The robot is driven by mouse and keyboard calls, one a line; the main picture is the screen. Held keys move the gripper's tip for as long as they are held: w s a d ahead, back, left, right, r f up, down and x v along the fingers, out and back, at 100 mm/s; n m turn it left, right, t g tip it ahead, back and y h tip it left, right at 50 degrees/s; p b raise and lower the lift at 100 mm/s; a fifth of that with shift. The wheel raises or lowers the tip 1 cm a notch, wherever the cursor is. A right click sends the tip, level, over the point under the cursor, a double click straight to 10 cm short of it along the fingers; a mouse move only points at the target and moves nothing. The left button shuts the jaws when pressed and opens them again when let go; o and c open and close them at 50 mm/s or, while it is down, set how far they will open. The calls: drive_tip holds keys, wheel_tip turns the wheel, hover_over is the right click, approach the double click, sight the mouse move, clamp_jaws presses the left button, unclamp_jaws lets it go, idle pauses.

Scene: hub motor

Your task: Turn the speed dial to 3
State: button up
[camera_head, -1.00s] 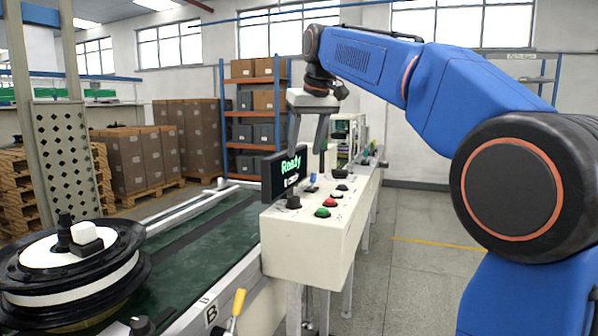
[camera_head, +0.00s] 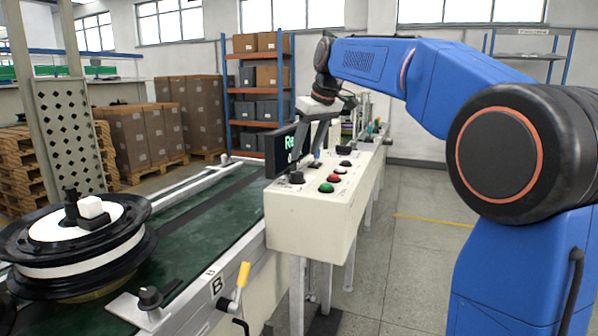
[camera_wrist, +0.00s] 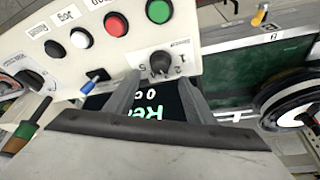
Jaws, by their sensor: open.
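The speed dial is a black knob (camera_head: 297,178) at the near left corner of the cream control box's top. In the wrist view the knob (camera_wrist: 160,63) has printed numbers around it; its exact setting is too small to read. My gripper (camera_head: 310,160) is open above the panel, in front of the display, and its fingers hide part of the screen. In the wrist view the fingertips (camera_wrist: 158,80) stand apart on either side just short of the knob, and nothing is between them. I cannot tell whether they touch it.
The black display (camera_head: 280,152) with green text stands behind the dial. Green (camera_head: 326,187) and red (camera_head: 333,178) buttons sit right of it, and a blue-tipped toggle (camera_wrist: 93,82) is near the left finger. A conveyor with a hub motor (camera_head: 80,243) lies left.

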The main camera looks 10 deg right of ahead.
sight(298, 173)
drive_tip(key=x, duration=0.8)
drive_tip(key=shift+w+f, duration=0.1)
drive_tip(key=shift+f, duration=0.1)
drive_tip(key=c, duration=1.1)
drive_tip(key=shift+o, duration=0.2)
drive_tip(key=shift+a, duration=0.1)
